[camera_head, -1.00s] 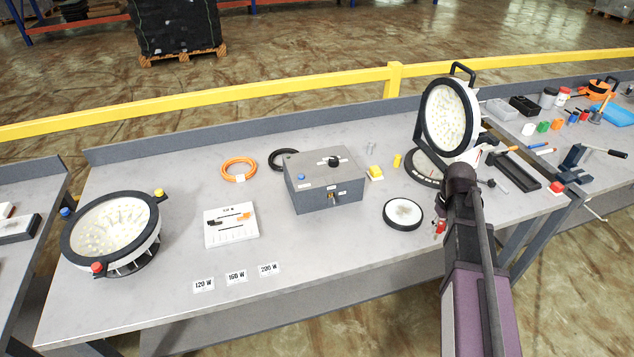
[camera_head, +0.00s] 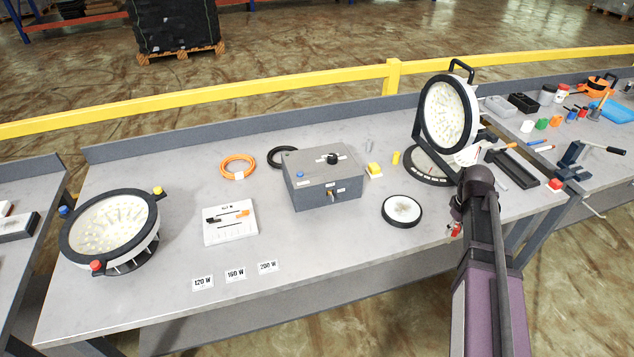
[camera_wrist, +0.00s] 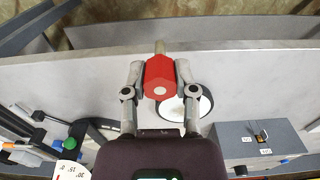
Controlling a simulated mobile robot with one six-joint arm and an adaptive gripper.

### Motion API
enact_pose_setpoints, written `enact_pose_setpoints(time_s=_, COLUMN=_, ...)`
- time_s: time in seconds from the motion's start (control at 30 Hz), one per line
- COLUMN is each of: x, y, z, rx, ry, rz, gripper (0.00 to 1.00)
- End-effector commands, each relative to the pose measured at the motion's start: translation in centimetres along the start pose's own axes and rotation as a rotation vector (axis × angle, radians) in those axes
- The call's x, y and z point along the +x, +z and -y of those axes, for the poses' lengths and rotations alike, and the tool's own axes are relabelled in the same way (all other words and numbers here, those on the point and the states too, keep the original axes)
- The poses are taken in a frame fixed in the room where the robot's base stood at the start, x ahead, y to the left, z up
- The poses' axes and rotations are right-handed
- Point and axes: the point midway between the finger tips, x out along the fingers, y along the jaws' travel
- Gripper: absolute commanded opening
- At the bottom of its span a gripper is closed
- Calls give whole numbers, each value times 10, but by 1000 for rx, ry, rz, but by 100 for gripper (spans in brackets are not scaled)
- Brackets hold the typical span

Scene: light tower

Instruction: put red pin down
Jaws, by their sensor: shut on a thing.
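The red pin (camera_wrist: 159,78) has a faceted red head with a pale round centre, and a tan metal shank shows beyond it in the wrist view. My gripper (camera_wrist: 160,70) is shut on the red head, one finger on each side. In the head view, a small red part of the pin (camera_head: 455,230) shows beside my wrist, near the front edge of the grey bench (camera_head: 330,240). Much of my gripper is hidden there by my arm. The pin appears above the bench; I cannot tell the exact gap.
A round white disc with a black rim (camera_head: 402,211) lies left of my gripper. A grey control box (camera_head: 323,185) stands farther left. An upright lamp (camera_head: 449,112) on a dark round base stands behind. Bare bench lies in front of the disc.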

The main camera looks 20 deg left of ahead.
Motion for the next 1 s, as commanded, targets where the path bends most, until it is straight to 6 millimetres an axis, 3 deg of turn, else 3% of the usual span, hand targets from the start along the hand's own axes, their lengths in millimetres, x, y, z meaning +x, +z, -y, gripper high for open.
enact_pose_setpoints(time_s=0.63, x=0, y=-3, z=-2, rx=-3, ry=0, rz=0, gripper=0)
enact_pose_setpoints(time_s=0.77, x=2, y=-13, z=-9, rx=-3, ry=0, rz=0, gripper=0)
enact_pose_setpoints(time_s=1.0, x=6, y=-47, z=-33, rx=-4, ry=0, rz=0, gripper=0)
